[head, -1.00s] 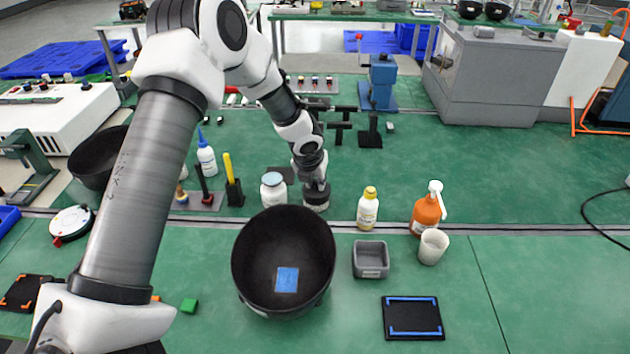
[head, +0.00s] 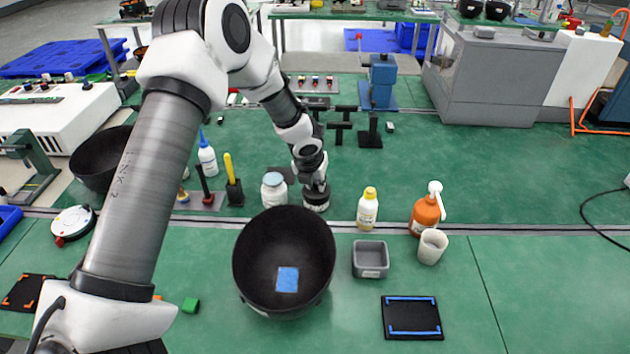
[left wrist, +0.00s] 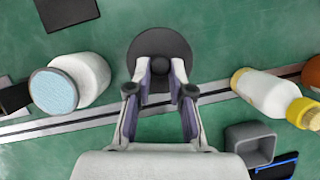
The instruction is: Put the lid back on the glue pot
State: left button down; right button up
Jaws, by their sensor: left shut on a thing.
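The lid is a dark round disc with a black knob (left wrist: 160,48) in the left wrist view. My left gripper (left wrist: 162,76) points down with its fingers shut on this knob. My right gripper is in neither view.
A white jar with a pale blue top (head: 273,190) stands close on the left. A yellow-capped bottle (head: 368,210) is on the right. A large black bowl (head: 250,262) and a grey tray (head: 370,270) are in front.

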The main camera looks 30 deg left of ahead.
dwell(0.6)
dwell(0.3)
pick_arm(q)
jog(key=shift+c, duration=2.4)
grip_release()
notch_tip(320, 180, up, 7)
jog(key=p, duration=0.8)
grip_shut()
